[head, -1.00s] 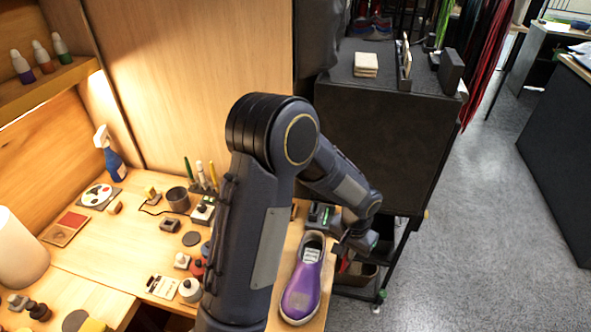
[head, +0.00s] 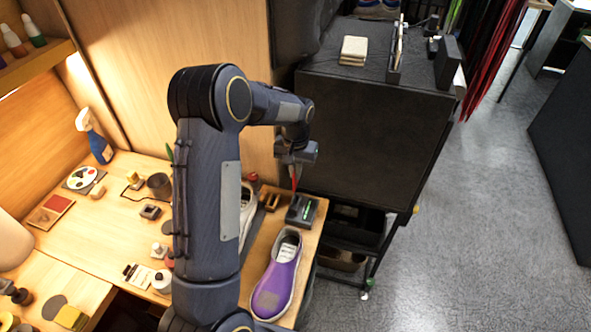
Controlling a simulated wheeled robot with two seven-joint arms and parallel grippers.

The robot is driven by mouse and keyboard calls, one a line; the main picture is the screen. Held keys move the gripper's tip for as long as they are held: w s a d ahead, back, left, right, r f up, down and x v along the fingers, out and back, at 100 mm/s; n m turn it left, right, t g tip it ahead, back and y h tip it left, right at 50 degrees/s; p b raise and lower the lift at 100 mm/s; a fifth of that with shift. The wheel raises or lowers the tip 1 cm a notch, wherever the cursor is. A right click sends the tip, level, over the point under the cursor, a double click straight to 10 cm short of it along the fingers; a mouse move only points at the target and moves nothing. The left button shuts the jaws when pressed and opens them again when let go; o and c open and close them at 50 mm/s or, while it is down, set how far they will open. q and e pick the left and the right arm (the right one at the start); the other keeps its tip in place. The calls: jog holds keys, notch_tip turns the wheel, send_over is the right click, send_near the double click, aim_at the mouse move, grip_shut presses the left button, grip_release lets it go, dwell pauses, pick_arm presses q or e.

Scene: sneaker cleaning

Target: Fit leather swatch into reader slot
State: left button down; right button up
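My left gripper (head: 296,160) hangs just above and behind the reader, at the right end of the bench. It appears shut on a thin red piece, the leather swatch (head: 294,184), which points down, edge-on. The reader (head: 302,210) is a small dark box with a green light on the wooden top. The swatch's lower end is close to the reader's upper left part; I cannot tell whether it touches or is in the slot. My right gripper is not in view.
A purple sneaker (head: 277,277) lies in front of the reader. A pale shoe (head: 246,215) is partly hidden behind my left arm. A dark cabinet (head: 375,135) stands behind to the right. A spray bottle (head: 94,138) and small tools are on the left bench.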

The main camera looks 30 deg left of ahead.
aim_at(296, 184)
pick_arm(q)
jog(key=shift+f+b, duration=2.2)
jog(key=shift+f, duration=0.7)
jog(key=shift+f+b, duration=1.45)
jog(key=shift+f, duration=0.45)
jog(key=c, duration=1.5)
grip_release()
jog(key=shift+c, duration=0.2)
jog(key=shift+r, duration=0.1)
